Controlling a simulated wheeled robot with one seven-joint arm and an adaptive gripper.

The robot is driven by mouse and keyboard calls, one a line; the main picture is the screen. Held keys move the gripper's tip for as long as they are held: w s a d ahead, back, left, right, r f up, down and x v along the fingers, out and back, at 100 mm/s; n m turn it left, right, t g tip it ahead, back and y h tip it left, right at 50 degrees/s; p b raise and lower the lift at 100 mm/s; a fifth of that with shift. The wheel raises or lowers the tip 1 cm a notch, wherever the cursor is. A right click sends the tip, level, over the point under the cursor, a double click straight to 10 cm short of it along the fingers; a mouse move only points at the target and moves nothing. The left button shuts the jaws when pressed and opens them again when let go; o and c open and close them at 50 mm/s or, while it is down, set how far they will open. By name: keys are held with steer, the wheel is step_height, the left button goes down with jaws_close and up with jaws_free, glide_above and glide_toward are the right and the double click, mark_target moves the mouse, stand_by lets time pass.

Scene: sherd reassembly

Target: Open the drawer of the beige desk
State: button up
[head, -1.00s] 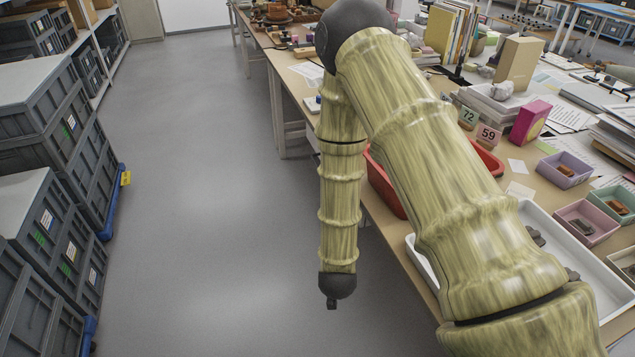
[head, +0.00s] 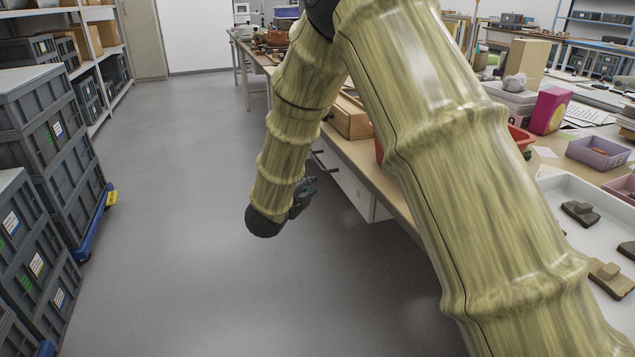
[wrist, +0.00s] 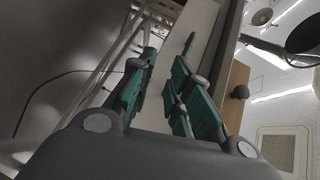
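The beige desk (head: 375,172) runs along the right of the aisle in the head view. Under its top is a pale front (head: 350,188) with dark bar handles (head: 319,161); it appears closed. My gripper (head: 304,192) hangs beside this front, low over the aisle side, partly hidden behind my own wrist. In the wrist view my gripper (wrist: 165,65) has its teal-padded fingers apart with nothing seen between them. A pale panel (wrist: 192,35) lies beyond the fingertips. Whether the fingers touch a handle cannot be told.
A wooden box (head: 350,120) sits at the desk edge. A round dark knob (wrist: 240,92) on wood shows right of the fingers. A white tray (head: 578,190) with sherds lies on the desk. Grey crates (head: 45,140) line the left; the aisle floor is clear.

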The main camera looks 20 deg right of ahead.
mark_target(317, 161)
steer(key=w+d+m+b, duration=0.1)
steer(key=w+d+b, duration=0.1)
steer(key=w, duration=0.1)
steer(key=w+d+r+m+h+b, duration=0.1)
steer(key=w+d+b, duration=0.1)
steer(key=w+b, duration=0.1)
steer(key=w+d+m+b, duration=0.1)
steer(key=w+d+b, duration=0.1)
steer(key=w, duration=0.1)
steer(key=shift+w+d+r+m+h, duration=0.15)
steer(key=shift+d+r+m+h, duration=0.1)
steer(key=shift+r+m+h, duration=0.05)
stand_by(0.3)
jaws_close()
